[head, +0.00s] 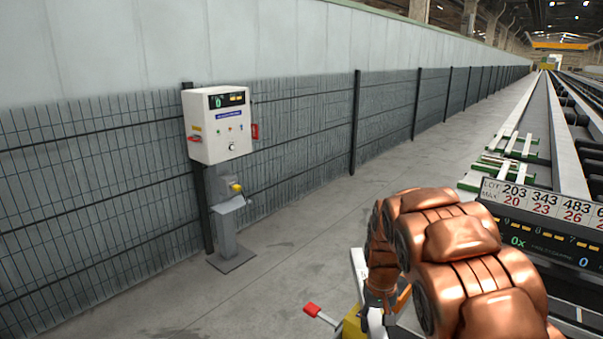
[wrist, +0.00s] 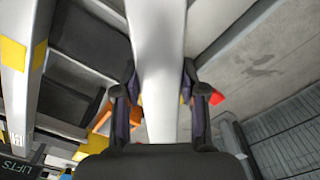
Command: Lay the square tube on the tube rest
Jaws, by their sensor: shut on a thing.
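The square tube (wrist: 158,45) is a pale grey bar running from the top of the wrist view down between the fingers of my gripper (wrist: 160,95). The fingers stand on either side of it and are shut on it. In the head view, my copper-coloured arm covers most of the lower right, and my gripper (head: 380,288) shows only partly beside it. A pale bar end shows there, but I cannot tell whether it is the tube. I cannot pick out the tube rest for certain in either view.
A red-tipped lever (head: 311,309) and a yellow block (head: 352,326) are close to my gripper. A long runout table (head: 556,130) with a display panel (head: 540,238) lies right. A control box (head: 218,126) stands by the mesh fence (head: 300,125).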

